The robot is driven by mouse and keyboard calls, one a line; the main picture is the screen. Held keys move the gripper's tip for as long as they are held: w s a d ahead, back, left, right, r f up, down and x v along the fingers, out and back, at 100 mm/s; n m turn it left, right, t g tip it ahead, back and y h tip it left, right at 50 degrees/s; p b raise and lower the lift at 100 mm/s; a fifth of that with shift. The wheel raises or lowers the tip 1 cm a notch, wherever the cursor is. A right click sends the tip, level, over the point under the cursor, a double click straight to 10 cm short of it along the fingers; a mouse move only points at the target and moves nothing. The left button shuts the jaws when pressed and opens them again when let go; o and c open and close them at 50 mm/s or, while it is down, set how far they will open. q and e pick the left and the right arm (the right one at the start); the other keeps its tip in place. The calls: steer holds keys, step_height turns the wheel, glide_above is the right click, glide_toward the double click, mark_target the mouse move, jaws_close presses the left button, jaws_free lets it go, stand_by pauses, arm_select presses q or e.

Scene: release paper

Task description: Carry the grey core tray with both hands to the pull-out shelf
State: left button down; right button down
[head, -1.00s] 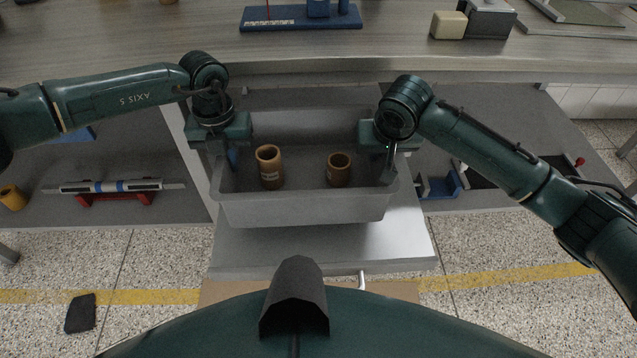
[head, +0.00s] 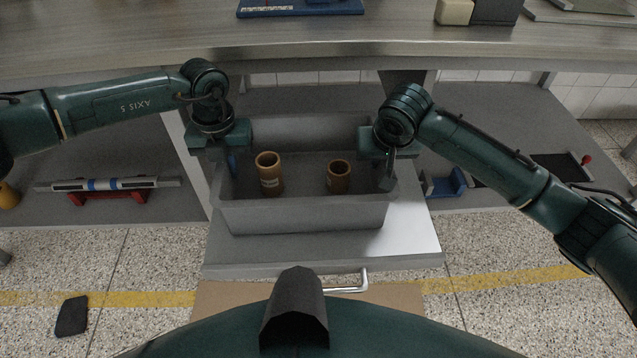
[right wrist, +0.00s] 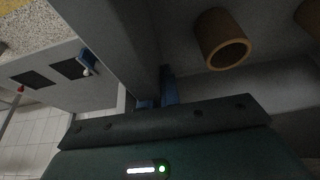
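The grey core tray (head: 305,217) is level over the pull-out shelf (head: 412,235), a light metal surface with a handle at its front. I cannot tell if its base touches the shelf. Two brown hollow cores, left (head: 269,174) and right (head: 339,177), stand upright in it. My left gripper (head: 229,163) is at the tray's left wall, shut on it; its outer finger is hidden. My right gripper (head: 388,178) is shut on the right wall. The right wrist view shows its blue fingers (right wrist: 160,92) at that wall and a core (right wrist: 222,40) inside.
The bench top (head: 400,45) overhangs behind the tray. A lower grey shelf on the left holds a striped tube on a red stand (head: 108,187). A blue holder (head: 444,184) lies to the right. A dark pad (head: 72,316) is on the speckled floor.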

arm_select(q)
steer(key=c, duration=1.6)
jaws_free()
steer(key=shift+f, duration=0.2)
arm_select(e)
steer(key=c, duration=1.6)
jaws_free()
steer(key=shift+f, duration=0.2)
arm_select(q)
steer(key=shift+r, duration=0.15)
arm_select(e)
steer(key=shift+r, duration=0.15)
